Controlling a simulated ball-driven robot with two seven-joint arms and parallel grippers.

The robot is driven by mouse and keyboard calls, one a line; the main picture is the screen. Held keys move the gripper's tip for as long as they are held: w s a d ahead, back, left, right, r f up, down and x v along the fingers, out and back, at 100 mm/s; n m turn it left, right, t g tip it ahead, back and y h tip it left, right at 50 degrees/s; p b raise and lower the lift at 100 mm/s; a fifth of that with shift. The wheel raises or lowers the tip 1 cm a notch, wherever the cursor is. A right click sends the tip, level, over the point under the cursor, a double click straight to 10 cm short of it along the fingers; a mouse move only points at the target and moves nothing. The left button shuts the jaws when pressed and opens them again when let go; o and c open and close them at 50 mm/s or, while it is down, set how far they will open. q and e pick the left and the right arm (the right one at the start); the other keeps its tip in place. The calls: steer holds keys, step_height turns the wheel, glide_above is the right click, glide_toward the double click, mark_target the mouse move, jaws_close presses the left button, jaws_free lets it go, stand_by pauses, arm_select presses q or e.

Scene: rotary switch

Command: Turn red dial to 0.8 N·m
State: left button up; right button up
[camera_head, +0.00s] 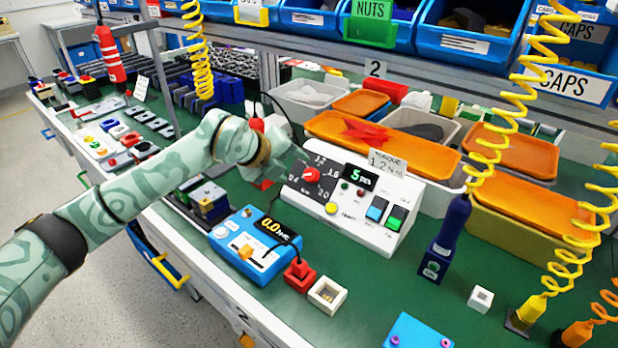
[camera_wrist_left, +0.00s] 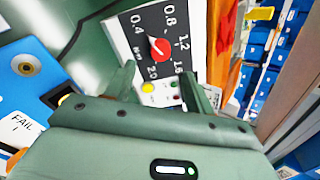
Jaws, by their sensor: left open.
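The red dial (camera_head: 311,174) sits on the dark scale plate of a white control box (camera_head: 340,222) on the green bench. In the left wrist view the dial (camera_wrist_left: 159,49) shows with 0.4, 0.8, 1.2, 1.6 and 2.0 around it; its pointer is too small to read surely. My left gripper (camera_head: 291,160) is over the box's left side, by the dial. In the left wrist view its fingers (camera_wrist_left: 163,85) are spread apart, with the dial beyond them and nothing between them. A card (camera_head: 388,163) on the box reads torque 1.2. My right gripper is not in view.
A blue meter (camera_head: 256,247) showing 0.0 stands left of the box, with a red block (camera_head: 300,276) beside it. Orange-lidded bins (camera_head: 380,140) stand behind. A dark blue tool (camera_head: 447,235) on a yellow coil is to the right. The front bench has some clear room.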

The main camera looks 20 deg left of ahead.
mark_target(309, 174)
arm_select(q)
steer(key=b+x, duration=0.2)
steer(key=x, duration=0.5)
steer(key=shift+s+a+f+b, duration=0.1)
steer(key=shift+s+f+b, duration=0.05)
steer(key=shift+b, duration=0.15)
steer(key=shift+w+f, duration=0.1)
steer(key=shift+w, duration=0.2)
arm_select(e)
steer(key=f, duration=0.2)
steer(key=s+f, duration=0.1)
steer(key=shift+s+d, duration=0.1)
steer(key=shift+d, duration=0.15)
arm_select(q)
steer(key=shift+c, duration=0.3)
steer(key=c, duration=0.9)
